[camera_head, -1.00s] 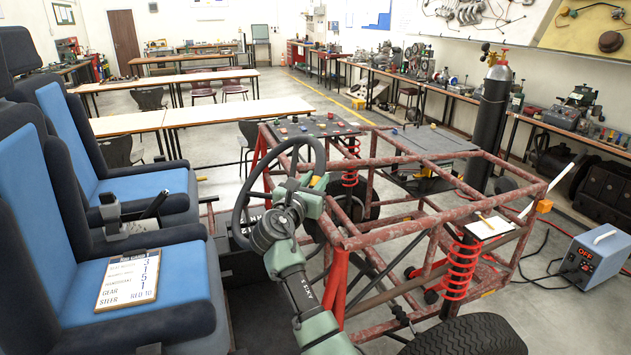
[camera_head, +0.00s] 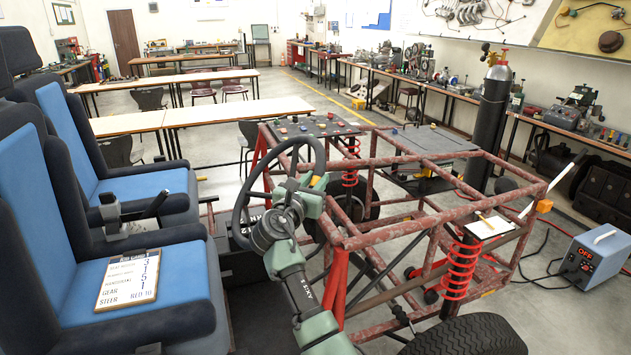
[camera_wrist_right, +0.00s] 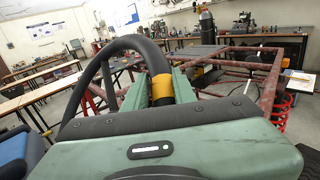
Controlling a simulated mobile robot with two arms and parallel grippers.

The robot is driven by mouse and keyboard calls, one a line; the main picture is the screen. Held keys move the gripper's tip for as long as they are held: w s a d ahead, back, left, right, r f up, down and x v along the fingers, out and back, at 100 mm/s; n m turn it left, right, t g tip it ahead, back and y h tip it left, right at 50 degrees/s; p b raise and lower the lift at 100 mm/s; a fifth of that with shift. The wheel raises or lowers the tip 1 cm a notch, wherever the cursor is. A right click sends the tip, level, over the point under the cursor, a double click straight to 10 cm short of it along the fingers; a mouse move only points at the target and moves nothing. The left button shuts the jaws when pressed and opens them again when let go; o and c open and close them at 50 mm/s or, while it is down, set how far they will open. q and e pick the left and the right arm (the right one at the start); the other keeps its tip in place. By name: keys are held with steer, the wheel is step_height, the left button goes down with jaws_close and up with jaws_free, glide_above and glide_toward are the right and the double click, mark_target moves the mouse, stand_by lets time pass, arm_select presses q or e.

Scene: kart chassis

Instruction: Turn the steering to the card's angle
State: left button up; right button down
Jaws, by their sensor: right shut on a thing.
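The steering wheel (camera_head: 243,205) has a black rim and stands tilted in front of the blue seats. A yellow band on its rim shows in the right wrist view (camera_wrist_right: 161,88). My right gripper (camera_head: 312,190) is shut on the rim by this band. In the right wrist view its green fingers (camera_wrist_right: 160,85) lie on both sides of the rim. The card (camera_head: 128,283) lies on the near seat; its lines include GEAR and STEER, and the STEER line seems to read RED 10. The wheel's hub is partly hidden by my right arm. My left gripper is not in view.
The red tube chassis (camera_head: 395,235) stands to the right of the wheel, with red springs (camera_head: 462,268) and a tyre (camera_head: 465,337). A lever (camera_head: 155,205) stands between the seats (camera_head: 185,315). A blue box marked OFF (camera_head: 597,258) sits on the floor at right.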

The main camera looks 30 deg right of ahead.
steer(key=b, duration=0.1)
steer(key=a+f+m+h+b, duration=0.1)
steer(key=b, duration=0.1)
steer(key=shift+s+a+f+g, duration=0.15)
steer(key=shift+s+f+g, duration=0.15)
steer(key=shift+s+g, duration=0.1)
steer(key=shift+s+a+m, duration=0.1)
steer(key=shift+a+m, duration=0.05)
steer(key=shift+m, duration=0.25)
steer(key=shift+r, duration=0.1)
steer(key=c, duration=1.1)
jaws_free()
steer(key=shift+c, duration=0.2)
steer(key=b+v, duration=0.2)
steer(key=v, duration=0.5)
steer(key=shift+a, duration=0.4)
